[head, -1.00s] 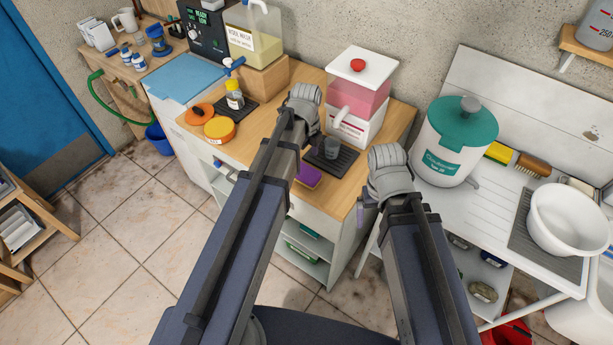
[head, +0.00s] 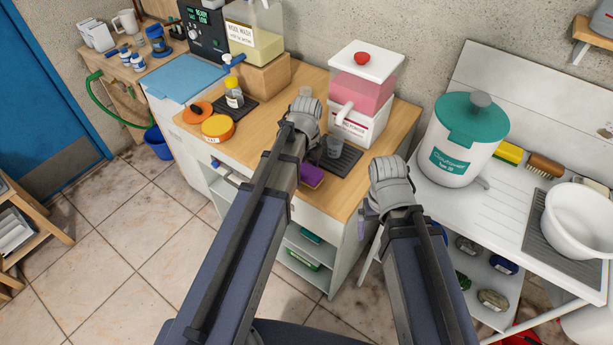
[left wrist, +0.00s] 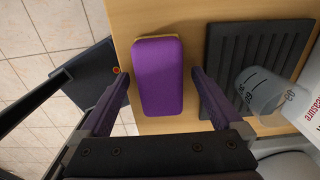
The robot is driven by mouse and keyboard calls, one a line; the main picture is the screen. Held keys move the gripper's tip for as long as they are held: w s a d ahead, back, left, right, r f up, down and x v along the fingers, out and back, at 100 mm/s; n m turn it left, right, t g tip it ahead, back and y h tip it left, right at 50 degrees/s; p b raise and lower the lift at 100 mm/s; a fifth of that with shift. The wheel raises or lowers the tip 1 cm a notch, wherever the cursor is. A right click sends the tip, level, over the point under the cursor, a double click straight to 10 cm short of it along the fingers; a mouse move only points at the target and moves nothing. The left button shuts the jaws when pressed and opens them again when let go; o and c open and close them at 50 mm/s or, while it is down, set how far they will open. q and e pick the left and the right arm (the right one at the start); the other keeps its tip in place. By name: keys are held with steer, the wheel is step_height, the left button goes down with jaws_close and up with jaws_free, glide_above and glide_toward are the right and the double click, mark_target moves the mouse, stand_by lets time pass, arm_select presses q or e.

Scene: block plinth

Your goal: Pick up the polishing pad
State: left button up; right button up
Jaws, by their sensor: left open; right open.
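The polishing pad, a purple block with a thin orange-tan edge, lies on the wooden counter near its front edge. In the head view the pad (head: 313,175) shows partly beside my left arm. In the left wrist view the pad (left wrist: 157,76) shows whole. My left gripper (left wrist: 161,88) is open, its two fingers on either side of the pad's outline, with nothing between them; I cannot tell its height above the pad. In the head view my left wrist hides its fingers. My right gripper (head: 364,222) is open off the counter's front right corner.
A dark ribbed mat (left wrist: 248,52) lies right of the pad, with a clear measuring cup (left wrist: 263,92) on it. A pink-filled dispenser (head: 364,90) stands behind. Orange tins (head: 218,128) sit left. A sink unit with a green-lidded canister (head: 465,135) is at right.

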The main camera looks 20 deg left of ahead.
mark_target(307, 169)
arm_select(q)
steer(key=shift+c, duration=0.2)
steer(key=c, duration=1.5)
steer(key=shift+r, duration=0.15)
step_height(307, 169, up, 10)
steer(key=p, duration=1)
